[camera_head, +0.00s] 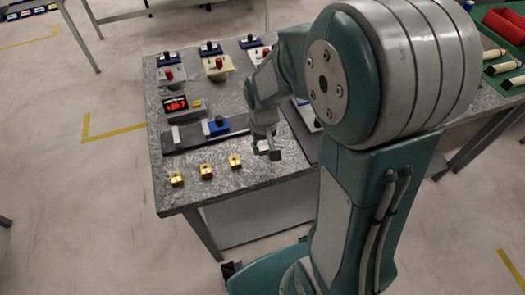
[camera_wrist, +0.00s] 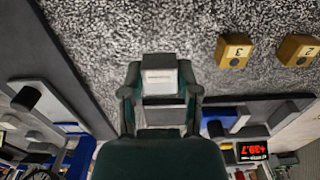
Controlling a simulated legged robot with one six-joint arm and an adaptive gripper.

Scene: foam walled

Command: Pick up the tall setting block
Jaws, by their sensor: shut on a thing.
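My gripper (camera_head: 265,146) hangs over the front right part of the granite-look table in the head view. In the wrist view its two fingers (camera_wrist: 160,92) are shut on the sides of a grey block (camera_wrist: 160,77) with a pale face and a small label, which I take to be the tall setting block. The label is too small to read.
Brass blocks stand in a row, left (camera_head: 177,179), middle (camera_head: 206,171) and right (camera_head: 235,162); two show numbers in the wrist view. Behind them lie a long grey fixture with a blue slide (camera_head: 215,127) and a red digital display (camera_head: 176,103).

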